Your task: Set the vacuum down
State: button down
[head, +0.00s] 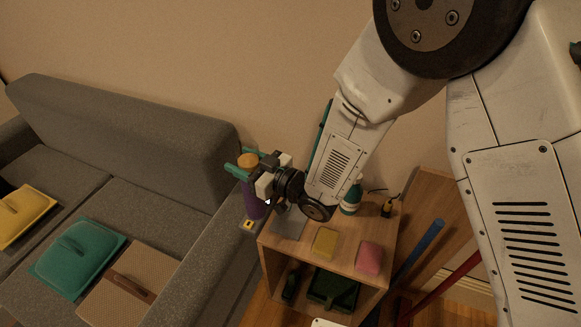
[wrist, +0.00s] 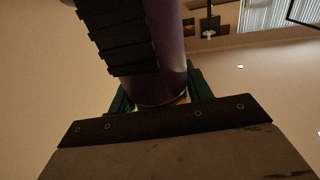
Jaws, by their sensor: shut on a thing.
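The vacuum appears to be the purple cylinder (head: 253,204) with an orange-brown top, in the head view just beyond the sofa's right arm. My gripper (head: 246,161) has its teal fingers shut around the upper part of it. The vacuum looks upright; I cannot tell whether its lower end touches anything. In the wrist view the purple body (wrist: 172,62) runs up from between the green fingers (wrist: 158,96), with a dark ribbed part in front of it. My wrist hides part of its right side in the head view.
A small wooden shelf unit (head: 272,251) stands right of the sofa. A yellow sponge (head: 325,242), a pink sponge (head: 369,258), a grey sheet (head: 287,227) and bottles are on its top. The grey sofa (head: 130,120) holds yellow (head: 22,216), teal (head: 78,254) and tan cushions.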

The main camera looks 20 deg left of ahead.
jog(key=w+d+f, duration=0.4)
jog(key=w+d, duration=0.4)
jog(key=shift+w+d+f, duration=0.15)
jog(key=shift+d+f, duration=0.05)
jog(key=shift+f, duration=0.25)
jog(key=c, duration=0.7)
grip_release()
jog(key=shift+o, duration=0.4)
jog(key=v, duration=1.2)
